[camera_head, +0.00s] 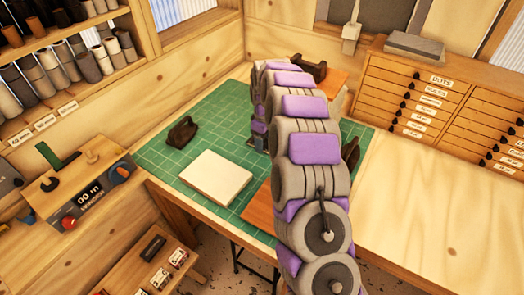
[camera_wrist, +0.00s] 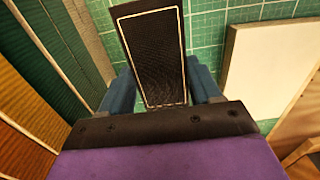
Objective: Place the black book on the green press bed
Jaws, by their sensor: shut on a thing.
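The black book (camera_wrist: 155,50), with a thin pale border line on its cover, sits between the two blue fingers of my gripper (camera_wrist: 161,88) in the wrist view. My gripper is shut on it, with the book's far end reaching beyond the fingers. Behind it is a green gridded surface (camera_wrist: 205,30), which is also on the table in the head view (camera_head: 215,122). I cannot tell whether this is the press bed. Whether the book touches it is unclear. In the head view my arm hides the book and most of my gripper.
A cream block (camera_head: 215,177) lies on the green surface, also at the right in the wrist view (camera_wrist: 270,60). A dark brown tool (camera_head: 181,134) stands behind it. Wooden drawers (camera_head: 415,100) stand at the back right. The wooden worktop (camera_head: 440,205) at right is clear.

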